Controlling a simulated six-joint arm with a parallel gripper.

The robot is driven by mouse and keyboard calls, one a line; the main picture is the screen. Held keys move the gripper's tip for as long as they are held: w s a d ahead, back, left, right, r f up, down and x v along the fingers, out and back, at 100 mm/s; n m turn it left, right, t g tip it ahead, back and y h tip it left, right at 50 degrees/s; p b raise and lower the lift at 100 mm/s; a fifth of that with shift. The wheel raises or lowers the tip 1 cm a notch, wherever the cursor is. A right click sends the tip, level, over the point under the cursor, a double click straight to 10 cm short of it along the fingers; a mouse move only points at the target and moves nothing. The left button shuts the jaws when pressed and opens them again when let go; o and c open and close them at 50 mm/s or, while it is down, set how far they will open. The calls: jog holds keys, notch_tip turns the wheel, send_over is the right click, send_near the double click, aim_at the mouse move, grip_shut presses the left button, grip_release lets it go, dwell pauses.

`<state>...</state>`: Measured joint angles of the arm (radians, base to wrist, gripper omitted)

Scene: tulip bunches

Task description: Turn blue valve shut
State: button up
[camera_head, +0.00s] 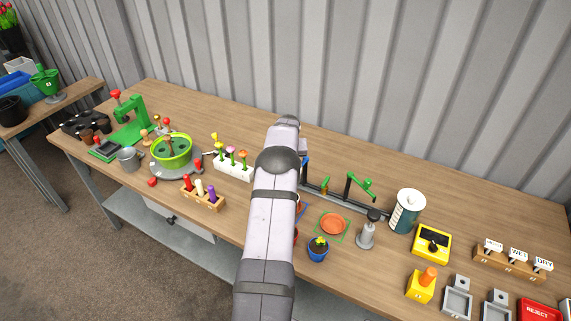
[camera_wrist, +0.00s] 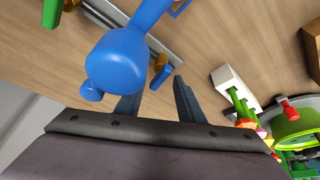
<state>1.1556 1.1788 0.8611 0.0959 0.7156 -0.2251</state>
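In the wrist view, the blue valve lever (camera_wrist: 160,77) sits on a small brass body beside a grey rail. My gripper (camera_wrist: 154,92) is open, its two dark fingers pointing toward the lever. The lever lies between the fingertips in the picture; I cannot tell whether it is within their reach. A large blue spout (camera_wrist: 116,62) looms close to the camera and covers the tip of the left finger. In the head view, my arm hides the gripper and the lever; only a blue upright (camera_head: 305,168) shows beside it.
A green valve lever (camera_head: 325,185) and green spout (camera_head: 362,183) stand right along the same rail. A white flower holder (camera_head: 233,170) stands to the left. The table behind the rail is clear.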

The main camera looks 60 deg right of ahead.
grip_shut()
dwell(1.0)
jog(key=shift+o, duration=1.3)
grip_release()
jog(key=shift+r, duration=0.15)
jog(key=b+v, duration=0.2)
jog(key=v, duration=0.5)
jog(key=shift+b, duration=0.35)
jog(key=shift+c, duration=1.1)
